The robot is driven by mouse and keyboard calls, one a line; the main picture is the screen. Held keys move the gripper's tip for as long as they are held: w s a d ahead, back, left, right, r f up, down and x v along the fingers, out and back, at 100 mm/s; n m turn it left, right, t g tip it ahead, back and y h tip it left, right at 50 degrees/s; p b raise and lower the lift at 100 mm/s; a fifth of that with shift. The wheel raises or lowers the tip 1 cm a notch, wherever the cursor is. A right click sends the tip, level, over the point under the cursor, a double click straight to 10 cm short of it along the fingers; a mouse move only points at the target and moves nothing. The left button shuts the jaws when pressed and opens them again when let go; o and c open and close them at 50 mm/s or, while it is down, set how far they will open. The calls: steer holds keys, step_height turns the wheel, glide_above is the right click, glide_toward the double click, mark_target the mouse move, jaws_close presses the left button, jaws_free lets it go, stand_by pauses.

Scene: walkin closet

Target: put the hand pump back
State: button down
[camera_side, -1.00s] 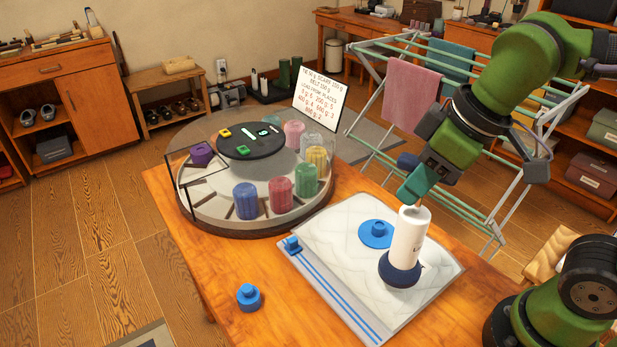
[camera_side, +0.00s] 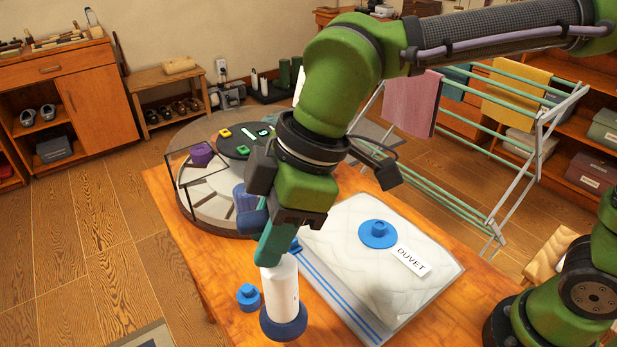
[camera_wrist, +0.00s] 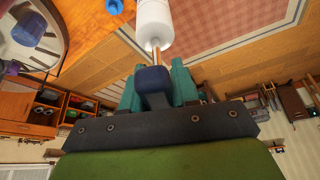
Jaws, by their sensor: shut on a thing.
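The hand pump (camera_side: 280,287) is a white cylinder with a dark blue collar at its lower end. It hangs about upright below my gripper (camera_side: 270,256), near the front edge of the wooden table. My gripper is shut on its dark blue handle, seen between the teal fingers (camera_wrist: 155,85) in the wrist view; the white barrel (camera_wrist: 154,22) and a metal rod show there too. I cannot tell how far the pump is above the table. The clear bag (camera_side: 355,225) lies on the table with a blue valve (camera_side: 378,234) and a DUVET label (camera_side: 411,261).
A small blue cap (camera_side: 248,297) stands on the table just left of the pump. A round carousel (camera_side: 205,225) is behind, partly hidden by my arm. A drying rack (camera_side: 470,160) stands beyond the table. The bag's blue zip (camera_side: 345,305) runs close by on the right.

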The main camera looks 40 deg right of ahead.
mark_target(276, 284)
step_height(276, 284, down, 10)
steer(key=shift+r, duration=0.15)
stand_by(0.3)
steer(key=c, duration=0.8)
jaws_free()
steer(key=shift+f, duration=0.2)
steer(key=shift+c, duration=0.2)
steer(key=shift+r, duration=0.1)
steer(key=v, duration=1.1)
steer(key=shift+d+r, duration=0.2)
steer(key=shift+r, duration=0.2)
steer(key=s+d+f+m+t+h, duration=0.1)
steer(key=d+m+t, duration=0.1)
steer(key=d+m, duration=0.6)
steer(key=s+d+f+m+t+h, duration=0.1)
steer(key=d+m, duration=0.8)
steer(key=d, duration=0.9)
steer(key=shift+f+m+t, duration=0.3)
steer(key=shift+f+t, duration=0.15)
steer(key=shift+t, duration=0.75)
